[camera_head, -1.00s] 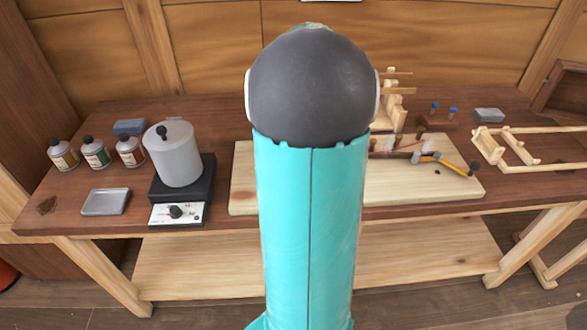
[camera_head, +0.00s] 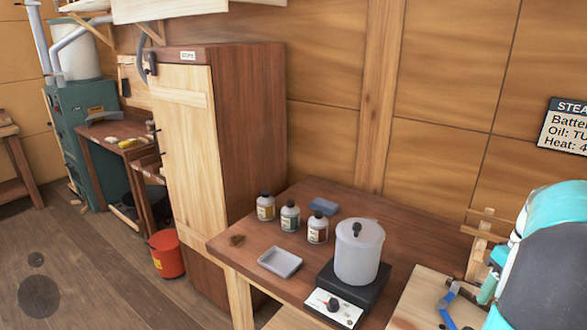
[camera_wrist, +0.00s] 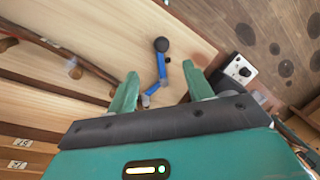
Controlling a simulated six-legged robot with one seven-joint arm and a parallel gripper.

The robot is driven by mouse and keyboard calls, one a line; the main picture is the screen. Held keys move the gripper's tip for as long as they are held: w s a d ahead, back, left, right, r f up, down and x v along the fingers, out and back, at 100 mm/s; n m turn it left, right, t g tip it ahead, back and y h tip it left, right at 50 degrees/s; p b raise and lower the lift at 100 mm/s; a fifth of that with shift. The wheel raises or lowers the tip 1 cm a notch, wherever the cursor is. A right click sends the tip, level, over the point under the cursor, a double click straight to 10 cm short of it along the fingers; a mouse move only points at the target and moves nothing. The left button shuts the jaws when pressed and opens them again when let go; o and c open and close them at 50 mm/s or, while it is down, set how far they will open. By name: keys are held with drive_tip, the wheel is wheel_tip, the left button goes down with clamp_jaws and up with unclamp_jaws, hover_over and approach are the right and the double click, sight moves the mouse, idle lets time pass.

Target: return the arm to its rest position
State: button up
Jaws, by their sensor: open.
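My gripper (camera_wrist: 160,92) shows in the wrist view with its two green fingers apart and nothing between them. Beyond the fingers, a blue-handled tool with a black round end (camera_wrist: 161,66) lies on pale wood; I cannot tell how far below the fingers it is. In the head view my teal and dark arm fills the right edge, beside the bench. The fingertips cannot be made out there.
The bench (camera_head: 222,246) carries a lidded pot (camera_head: 358,255) on a hotplate (camera_head: 335,305), several bottles (camera_head: 290,216), a grey tray (camera_head: 280,262) and a pale board (camera_head: 415,300). A tall cupboard (camera_head: 190,150) and red bucket (camera_head: 166,254) stand left. Open floor (camera_head: 90,270) lies at lower left.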

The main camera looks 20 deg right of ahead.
drive_tip(key=w+a+r+h, duration=0.1)
drive_tip(key=w+a, duration=0.1)
drive_tip(key=a, duration=0.3)
drive_tip(key=w+a+r, duration=0.2)
drive_tip(key=w+a, duration=0.1)
drive_tip(key=a, duration=0.2)
drive_tip(key=s+a+t, duration=0.2)
drive_tip(key=a, duration=1.2)
drive_tip(key=s+a+n+t+h, duration=0.1)
drive_tip(key=s+a+t, duration=0.1)
drive_tip(key=a, duration=1.2)
drive_tip(key=shift+a+r+t, duration=0.15)
drive_tip(key=shift+r+t, duration=0.15)
drive_tip(key=shift+t, duration=0.3)
drive_tip(key=c, duration=0.3)
drive_tip(key=shift+d, duration=0.2)
